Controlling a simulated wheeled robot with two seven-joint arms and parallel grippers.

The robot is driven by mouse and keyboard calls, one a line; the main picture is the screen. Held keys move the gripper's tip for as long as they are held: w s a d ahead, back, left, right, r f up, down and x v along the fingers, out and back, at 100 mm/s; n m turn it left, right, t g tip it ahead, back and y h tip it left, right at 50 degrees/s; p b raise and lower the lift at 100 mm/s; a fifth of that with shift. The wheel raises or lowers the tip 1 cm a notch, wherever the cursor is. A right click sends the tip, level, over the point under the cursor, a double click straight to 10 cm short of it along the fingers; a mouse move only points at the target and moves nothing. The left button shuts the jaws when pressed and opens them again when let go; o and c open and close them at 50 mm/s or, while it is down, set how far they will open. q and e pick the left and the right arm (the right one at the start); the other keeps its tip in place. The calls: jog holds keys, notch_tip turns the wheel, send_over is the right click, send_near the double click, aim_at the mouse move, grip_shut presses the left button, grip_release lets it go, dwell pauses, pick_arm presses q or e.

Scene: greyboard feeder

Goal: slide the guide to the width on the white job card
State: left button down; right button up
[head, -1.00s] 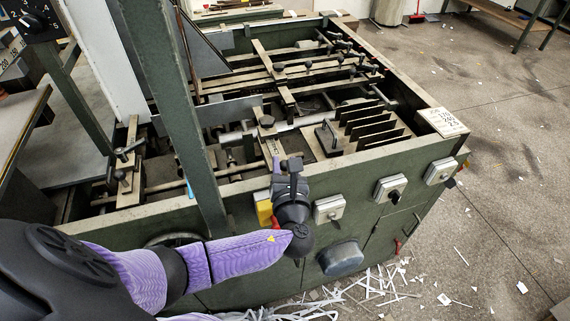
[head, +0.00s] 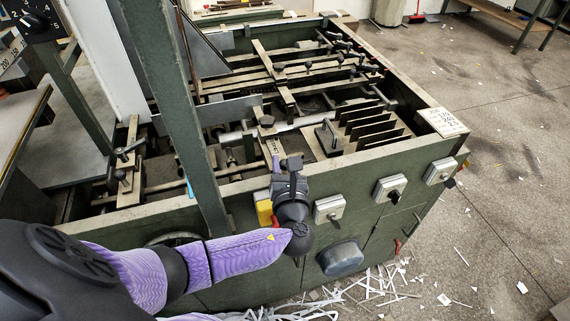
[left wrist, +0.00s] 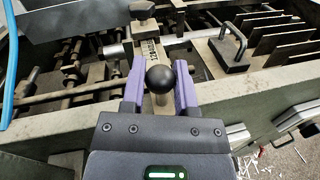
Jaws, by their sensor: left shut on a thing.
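The guide (head: 272,146) is a flat metal bar with a printed scale, running back from the front wall of the green feeder. It also shows in the left wrist view (left wrist: 152,51). My left gripper (head: 291,165) is at the guide's front end, over the front wall. In the left wrist view its purple fingers (left wrist: 160,86) are shut on the guide's round black knob (left wrist: 160,79). The white job card (head: 443,121) lies on the feeder's right front corner; it bears several lines of figures, too small to read surely. My right gripper is not in view.
A black-handled block (head: 328,138) and several upright dark plates (head: 375,127) stand right of the guide. A green post (head: 180,110) rises to its left. Switch boxes (head: 329,209) sit on the front panel. Paper strips litter the floor.

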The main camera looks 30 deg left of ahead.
pick_arm(q)
jog(key=x, duration=0.4)
jog(key=shift+s+a+f, duration=0.1)
jog(key=shift+s+a, duration=0.15)
jog(key=shift+a, duration=0.1)
jog(key=shift+s+d, duration=0.1)
jog(key=shift+d, duration=0.05)
jog(key=shift+c, duration=2)
grip_release()
jog(key=p+v, duration=0.1)
jog(key=v, duration=0.9)
